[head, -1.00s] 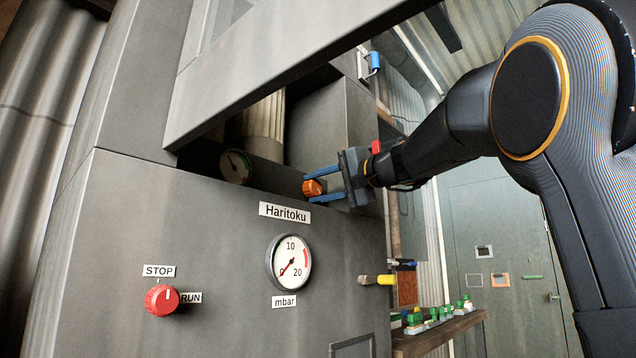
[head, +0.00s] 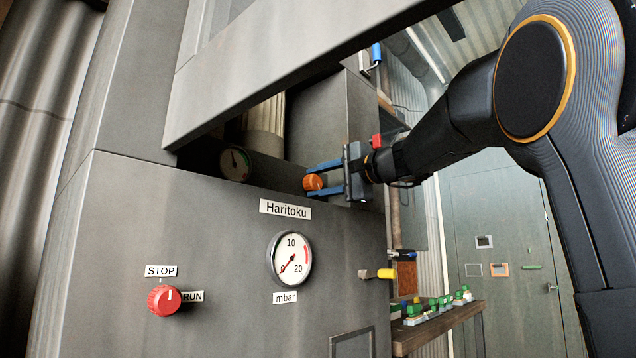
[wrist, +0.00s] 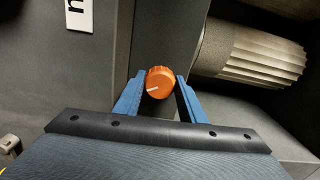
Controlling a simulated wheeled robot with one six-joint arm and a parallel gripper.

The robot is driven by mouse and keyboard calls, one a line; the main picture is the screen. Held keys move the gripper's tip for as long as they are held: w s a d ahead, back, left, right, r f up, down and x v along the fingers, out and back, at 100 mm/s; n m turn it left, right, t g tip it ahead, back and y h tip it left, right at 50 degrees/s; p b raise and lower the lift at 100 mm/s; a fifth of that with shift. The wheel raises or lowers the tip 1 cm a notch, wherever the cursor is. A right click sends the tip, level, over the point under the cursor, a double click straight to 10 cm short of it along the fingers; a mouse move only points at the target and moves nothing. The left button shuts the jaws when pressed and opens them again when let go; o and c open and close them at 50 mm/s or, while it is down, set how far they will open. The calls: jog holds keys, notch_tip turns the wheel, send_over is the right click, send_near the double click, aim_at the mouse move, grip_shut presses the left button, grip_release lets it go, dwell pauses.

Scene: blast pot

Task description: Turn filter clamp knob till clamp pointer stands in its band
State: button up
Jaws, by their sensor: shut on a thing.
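The orange clamp knob (head: 313,182) sits in the recess above the Haritoku label. My gripper (head: 318,181) has its blue fingers closed around it from the right. In the wrist view the knob (wrist: 160,82) sits between the two fingertips, with its white mark toward the lower left.
The pressure gauge (head: 291,259) is on the front panel, with the red STOP/RUN knob (head: 164,299) to its lower left. A grey beam (head: 270,75) crosses above the recess. A ribbed filter (wrist: 250,55) lies beside the orange knob in the wrist view.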

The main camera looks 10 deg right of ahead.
jog(key=o, duration=1)
jog(key=shift+o, duration=0.2)
jog(key=v, duration=0.7)
jog(key=shift+s+d, duration=0.25)
jog(key=shift+s, duration=0.05)
